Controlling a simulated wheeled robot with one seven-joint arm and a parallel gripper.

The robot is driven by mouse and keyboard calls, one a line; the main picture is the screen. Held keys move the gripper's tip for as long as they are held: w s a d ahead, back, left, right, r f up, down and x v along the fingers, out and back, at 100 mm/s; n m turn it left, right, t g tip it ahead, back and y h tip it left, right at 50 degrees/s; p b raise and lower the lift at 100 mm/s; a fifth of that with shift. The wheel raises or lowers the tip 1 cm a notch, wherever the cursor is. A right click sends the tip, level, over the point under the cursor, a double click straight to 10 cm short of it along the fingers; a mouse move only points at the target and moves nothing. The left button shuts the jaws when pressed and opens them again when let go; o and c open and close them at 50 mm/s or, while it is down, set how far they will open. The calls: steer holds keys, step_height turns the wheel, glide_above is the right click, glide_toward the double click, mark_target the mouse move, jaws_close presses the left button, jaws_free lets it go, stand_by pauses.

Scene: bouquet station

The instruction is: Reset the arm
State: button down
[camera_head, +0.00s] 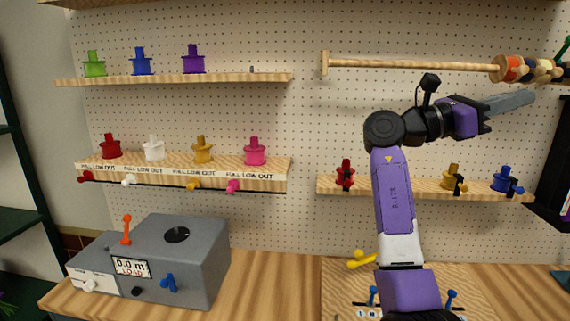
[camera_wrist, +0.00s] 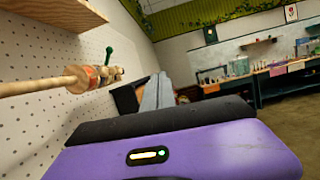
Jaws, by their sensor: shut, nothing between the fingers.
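My gripper (camera_head: 512,102) is raised at the right in the head view, in front of the pegboard. It points to the right, below the wooden rod. Its long grey fingers lie together and hold nothing. In the wrist view the shut fingers (camera_wrist: 156,95) stick out beyond the purple gripper body. My arm is bent upward at the elbow, clear of the counter and shelves.
A wooden rod (camera_head: 420,64) with ribbon spools (camera_head: 513,69) juts near my gripper. A shelf (camera_head: 340,187) with red, yellow and blue pieces lies below. A grey machine (camera_head: 196,262) reading 0.0 m stands left on the counter (camera_head: 270,290). Two more shelves hang upper left.

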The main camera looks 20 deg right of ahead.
steer(key=w+d+r+m+t+h, duration=0.1)
steer(key=w+d+m+t+h, duration=0.15)
steer(key=w+t, duration=0.4)
steer(key=w+a+f+n+t, duration=0.1)
steer(key=w+a+f+t, duration=0.2)
steer(key=w+f+t, duration=0.5)
steer(key=a+f+t+y, duration=0.9)
steer(key=a+f+t, duration=0.6)
steer(key=f, duration=0.6)
steer(key=s+a+f+m+t+y, duration=0.1)
steer(key=s+a+f+m+y, duration=0.55)
steer(key=s+a+f, duration=0.7)
steer(key=s+a+f+m+g+y, duration=0.1)
steer(key=s+a+f+y, duration=0.1)
steer(key=s, duration=0.7)
steer(key=s+a+f+m+g+y+b, duration=0.1)
steer(key=s+a+g, duration=0.1)
steer(key=s+a, duration=0.3)
steer(key=s+a+f+m+g+y, duration=0.1)
steer(key=s+a+f+y, duration=0.1)
steer(key=s, duration=1.2)
steer(key=shift+a+f+y, duration=0.3)
steer(key=shift+a+f, duration=0.05)
steer(key=shift+a, duration=0.4)
